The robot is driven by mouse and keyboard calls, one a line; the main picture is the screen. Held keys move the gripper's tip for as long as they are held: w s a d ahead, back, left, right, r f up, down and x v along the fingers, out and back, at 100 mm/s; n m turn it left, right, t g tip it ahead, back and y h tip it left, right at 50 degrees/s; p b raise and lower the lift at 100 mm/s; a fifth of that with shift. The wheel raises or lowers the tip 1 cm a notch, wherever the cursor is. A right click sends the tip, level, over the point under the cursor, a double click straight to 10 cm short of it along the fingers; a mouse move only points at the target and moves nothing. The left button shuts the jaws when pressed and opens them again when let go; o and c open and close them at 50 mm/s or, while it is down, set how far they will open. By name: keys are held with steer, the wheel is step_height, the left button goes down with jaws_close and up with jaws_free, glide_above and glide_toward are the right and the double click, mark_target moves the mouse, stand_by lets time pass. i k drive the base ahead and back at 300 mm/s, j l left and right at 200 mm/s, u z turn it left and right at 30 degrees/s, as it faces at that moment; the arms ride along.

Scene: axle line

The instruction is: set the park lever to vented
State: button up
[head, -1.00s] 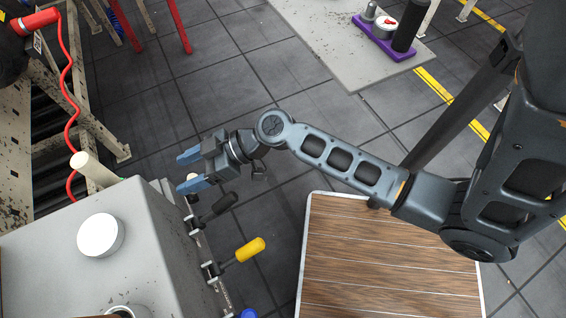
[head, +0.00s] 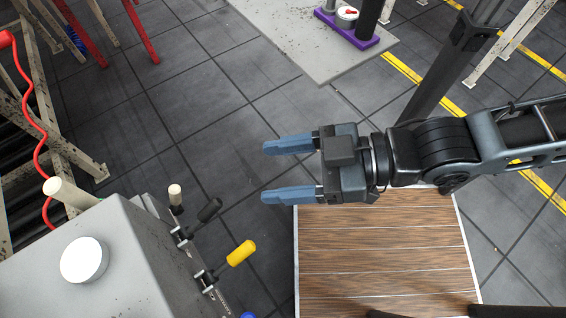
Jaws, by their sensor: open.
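A grey cabinet (head: 125,265) stands at the lower left in the head view. Levers stick out along its right side: one with a black handle (head: 209,210), one with a yellow handle (head: 240,254), and a blue one (head: 247,316) cut off by the bottom edge. A cream-tipped post (head: 175,196) stands by the far corner. I see no readable label, so I cannot tell which is the park lever or its setting. My gripper (head: 264,172) is open and empty. Its blue fingers point left, apart from the levers, to the right of the black and yellow handles in the picture.
A wood-topped platform (head: 385,260) lies below my gripper. A round white cap (head: 84,260) and a cream cylinder (head: 70,194) are on the cabinet. A purple tray (head: 347,30) stands on a grey slab at the back. Tiled floor between is clear.

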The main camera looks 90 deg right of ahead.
mark_target(248, 249)
steer(key=k+u, duration=0.1)
steer(key=k, duration=0.55)
steer(key=k+j+u, duration=0.1)
steer(key=k, duration=0.55)
steer(key=j, duration=0.1)
